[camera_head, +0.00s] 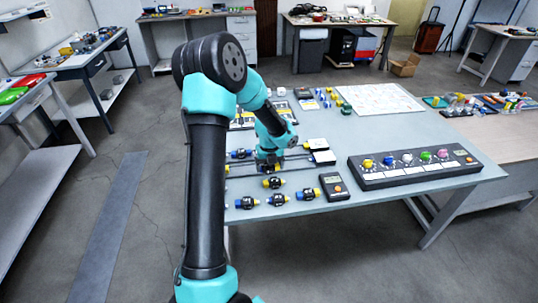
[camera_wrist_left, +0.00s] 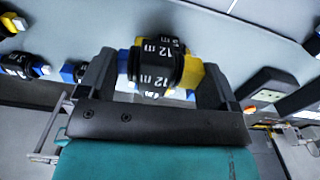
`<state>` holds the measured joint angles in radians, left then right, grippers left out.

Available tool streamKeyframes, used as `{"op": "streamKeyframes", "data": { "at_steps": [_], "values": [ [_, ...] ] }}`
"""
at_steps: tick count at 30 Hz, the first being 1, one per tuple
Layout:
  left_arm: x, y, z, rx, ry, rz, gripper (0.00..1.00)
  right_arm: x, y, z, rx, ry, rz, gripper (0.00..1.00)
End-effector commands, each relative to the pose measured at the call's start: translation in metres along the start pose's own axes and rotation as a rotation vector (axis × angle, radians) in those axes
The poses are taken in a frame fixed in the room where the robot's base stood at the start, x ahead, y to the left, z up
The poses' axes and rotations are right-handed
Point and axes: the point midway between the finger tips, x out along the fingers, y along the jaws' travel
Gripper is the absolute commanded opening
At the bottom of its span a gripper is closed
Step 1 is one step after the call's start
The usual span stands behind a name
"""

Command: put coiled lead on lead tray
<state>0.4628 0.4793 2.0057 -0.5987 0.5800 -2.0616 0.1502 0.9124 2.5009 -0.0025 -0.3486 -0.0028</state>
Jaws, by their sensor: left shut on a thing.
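My left gripper (camera_head: 268,164) is over the near left part of the table. In the left wrist view the left gripper (camera_wrist_left: 158,80) is shut on a coiled lead (camera_wrist_left: 155,65), a black coil marked 12 m with blue and yellow ends. In the head view I cannot clearly pick out this held lead. Several other coiled leads lie close by, such as one at the front edge (camera_head: 278,200) and one left of the gripper (camera_head: 240,153). A frame with dark bars and end blocks (camera_head: 318,152) lies at the gripper; I cannot tell if it is the lead tray. My right gripper is not in view.
A long dark panel with coloured knobs (camera_head: 415,167) fills the table's right front. A white sheet (camera_head: 380,98) lies at the back. Bare table lies between sheet and panel.

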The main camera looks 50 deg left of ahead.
Motion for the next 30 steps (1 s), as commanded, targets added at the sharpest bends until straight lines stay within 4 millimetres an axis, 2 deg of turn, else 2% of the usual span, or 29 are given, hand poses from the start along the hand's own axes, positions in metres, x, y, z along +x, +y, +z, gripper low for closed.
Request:
{"op": "streamKeyframes", "data": {
  "at_steps": [6, 17, 23, 30],
  "values": [
    [-0.001, 0.004, 0.004, 0.064, 0.000, -0.001, 0.60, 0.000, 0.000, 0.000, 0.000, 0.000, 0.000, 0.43],
    [0.000, 0.003, 0.008, 0.063, -0.001, -0.001, 0.60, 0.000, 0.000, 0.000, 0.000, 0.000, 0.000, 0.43],
    [0.003, -0.002, 0.033, 0.061, -0.002, -0.002, 0.60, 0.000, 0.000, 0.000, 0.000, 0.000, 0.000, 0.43],
    [0.007, -0.011, 0.076, 0.061, -0.002, -0.002, 0.60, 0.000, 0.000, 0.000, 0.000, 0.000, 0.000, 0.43]
  ]
}}
